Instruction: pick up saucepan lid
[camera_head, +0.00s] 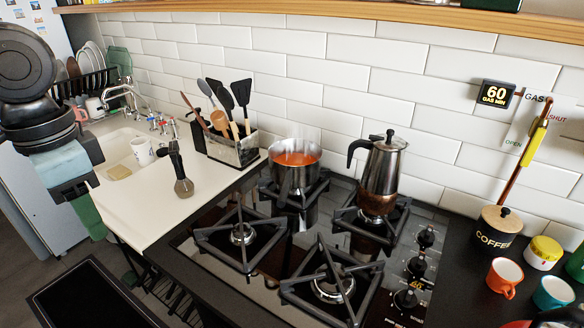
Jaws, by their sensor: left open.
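The saucepan (292,174) stands on the back left burner of the hob, uncovered, with orange-red contents and steam above it. I cannot make out a saucepan lid anywhere in this view. My left gripper (76,188) is at the far left, by the sink, well away from the saucepan. It is open and points down; its fingers are small and dark, so no detail shows between them. My right gripper is not in view.
A moka pot (382,172) stands on the back right burner. A utensil holder (232,148) and a dark upright tool (181,172) are on the white counter. A coffee jar (496,228), an orange mug (503,277) and a teal cup (552,293) crowd the right. The front burners are empty.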

